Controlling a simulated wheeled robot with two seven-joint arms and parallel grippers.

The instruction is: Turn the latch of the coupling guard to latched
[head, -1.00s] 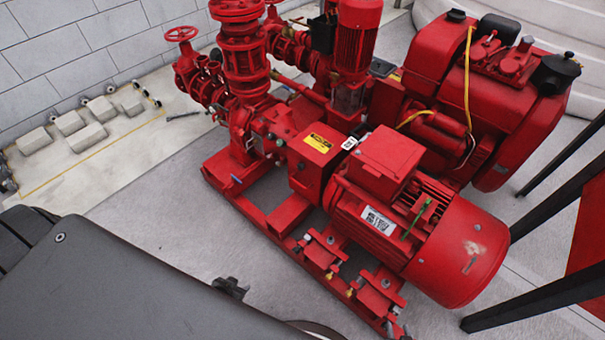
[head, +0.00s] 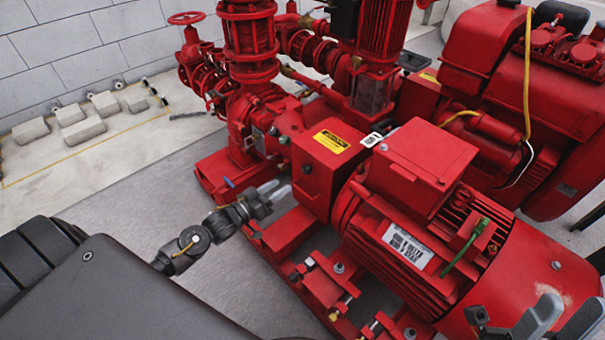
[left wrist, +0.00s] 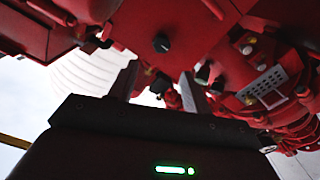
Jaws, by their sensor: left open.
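The coupling guard (head: 318,172) is a red box with a yellow label on top, between the pump and the motor. A small dark knob (head: 307,168) on its near face looks like the latch. A dark round knob with a light mark also shows in the left wrist view (left wrist: 161,42), ahead of the fingers; its exact setting is too small to read. My left gripper (head: 277,193) is open and empty, just left of and below the guard's near face, apart from the knob. Its two fingers show in the left wrist view (left wrist: 160,85). My right gripper (head: 562,318) is at the lower right, fingers apart.
The red base frame (head: 285,232) runs beneath. Grey floor (head: 215,270) is clear on the near side.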

